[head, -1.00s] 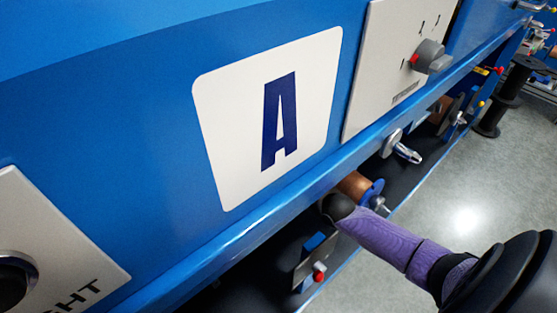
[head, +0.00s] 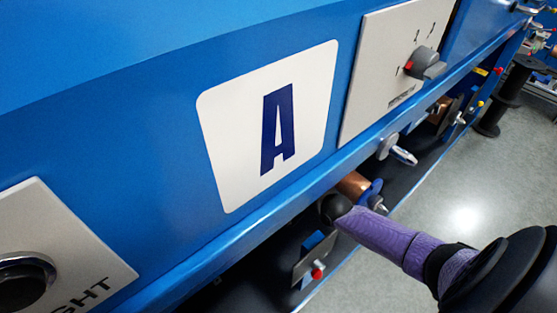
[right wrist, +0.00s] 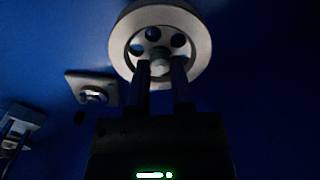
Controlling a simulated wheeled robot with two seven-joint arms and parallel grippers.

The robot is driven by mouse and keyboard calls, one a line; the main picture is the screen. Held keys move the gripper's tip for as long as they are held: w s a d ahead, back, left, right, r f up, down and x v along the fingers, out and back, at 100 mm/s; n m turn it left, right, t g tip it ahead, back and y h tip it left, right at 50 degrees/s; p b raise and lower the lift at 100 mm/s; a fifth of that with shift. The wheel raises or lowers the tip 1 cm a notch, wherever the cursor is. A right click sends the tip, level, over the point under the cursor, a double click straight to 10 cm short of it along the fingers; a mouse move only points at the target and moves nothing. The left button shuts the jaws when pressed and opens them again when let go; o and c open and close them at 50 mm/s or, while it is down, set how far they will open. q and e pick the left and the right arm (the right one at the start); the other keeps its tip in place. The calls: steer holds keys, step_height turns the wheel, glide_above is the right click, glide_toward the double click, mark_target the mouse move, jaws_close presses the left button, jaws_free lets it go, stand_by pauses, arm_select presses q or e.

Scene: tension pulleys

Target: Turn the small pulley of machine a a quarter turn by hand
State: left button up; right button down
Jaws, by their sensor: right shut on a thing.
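Machine A is the blue cabinet with a white panel lettered A (head: 272,125) in the head view. In the right wrist view, a light grey pulley wheel (right wrist: 198,42) with round holes stands against a dark blue face. My right gripper (right wrist: 161,72) reaches up to it, its two dark fingers on either side of the wheel's central hub (right wrist: 158,54). It is shut on the pulley at the hub, though the exact contact is dark. In the head view my purple-sleeved right arm reaches under the cabinet's lower edge, and the gripper and pulley are hidden there. My left gripper is out of view.
A square plate with a bolt (right wrist: 92,93) sits left of the pulley. In the head view, a copper spool with a blue flange (head: 370,193) and a plate with a red knob (head: 317,271) are close to my arm.

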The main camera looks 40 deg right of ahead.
steer(key=shift+f+m+b, duration=0.1)
steer(key=shift+m+b, duration=0.75)
steer(key=shift+m, duration=6.45)
steer(key=c, duration=0.5)
jaws_free()
steer(key=shift+s, duration=0.1)
steer(key=s+p, duration=0.1)
steer(key=s, duration=0.2)
steer(key=s+p, duration=0.1)
steer(key=s, duration=0.2)
steer(key=s+p, duration=0.2)
steer(key=s, duration=0.1)
steer(key=shift+s+d, duration=0.35)
steer(key=shift+s, duration=0.05)
